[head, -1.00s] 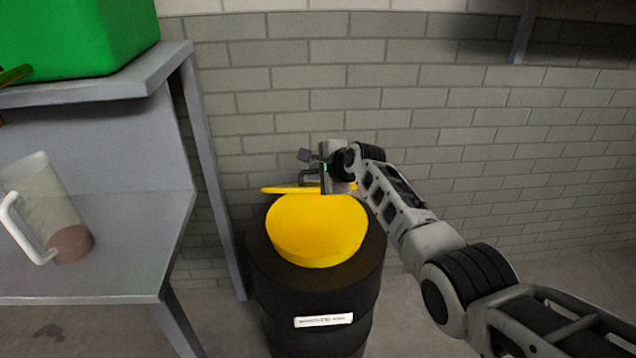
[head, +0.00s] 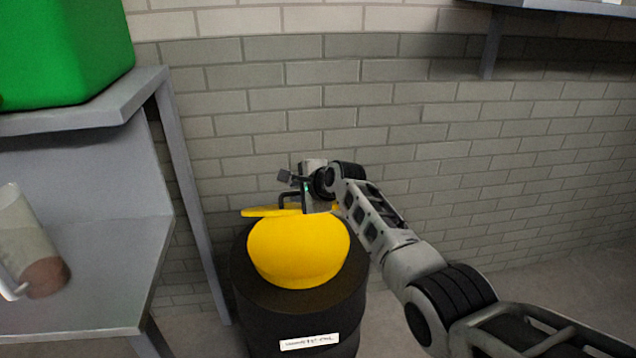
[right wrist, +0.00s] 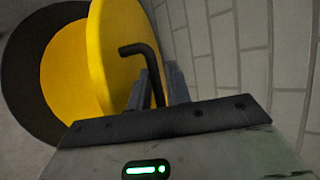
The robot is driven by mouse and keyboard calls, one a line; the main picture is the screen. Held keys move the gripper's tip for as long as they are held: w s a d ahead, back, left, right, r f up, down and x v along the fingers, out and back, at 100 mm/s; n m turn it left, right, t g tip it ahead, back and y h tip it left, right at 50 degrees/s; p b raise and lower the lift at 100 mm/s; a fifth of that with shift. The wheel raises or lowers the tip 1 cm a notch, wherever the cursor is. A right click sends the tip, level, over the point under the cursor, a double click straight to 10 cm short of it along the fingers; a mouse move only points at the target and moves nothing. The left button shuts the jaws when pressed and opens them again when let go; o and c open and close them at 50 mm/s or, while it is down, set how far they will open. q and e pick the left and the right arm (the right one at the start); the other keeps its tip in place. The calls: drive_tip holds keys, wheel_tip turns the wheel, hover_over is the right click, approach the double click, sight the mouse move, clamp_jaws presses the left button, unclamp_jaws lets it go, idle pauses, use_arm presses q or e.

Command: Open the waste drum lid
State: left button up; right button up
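The waste drum (head: 300,318) is black with a white label and stands on the floor, low in the head view. A rounded yellow part (head: 298,252) covers the middle of its top. The yellow lid (head: 268,212) shows nearly edge-on behind it; in the right wrist view the lid (right wrist: 122,45) is a disc standing up from the drum top. My right gripper (head: 292,190) is at the lid's far side. Its fingers (right wrist: 158,88) closely flank the lid's bent black handle (right wrist: 140,48) and appear shut on it. My left gripper is not in view.
A grey bench (head: 110,250) stands left of the drum and holds a clear jug (head: 30,250). A green bin (head: 65,55) sits on its upper shelf. A brick wall (head: 420,120) is close behind the drum and my right gripper. A shelf bracket (head: 490,45) hangs at upper right.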

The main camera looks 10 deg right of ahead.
use_arm(q)
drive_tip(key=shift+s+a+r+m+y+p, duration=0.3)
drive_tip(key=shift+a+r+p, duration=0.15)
drive_tip(key=shift+p, duration=1.3)
use_arm(e)
drive_tip(key=v, duration=1.5)
drive_tip(key=shift+d+r, duration=0.1)
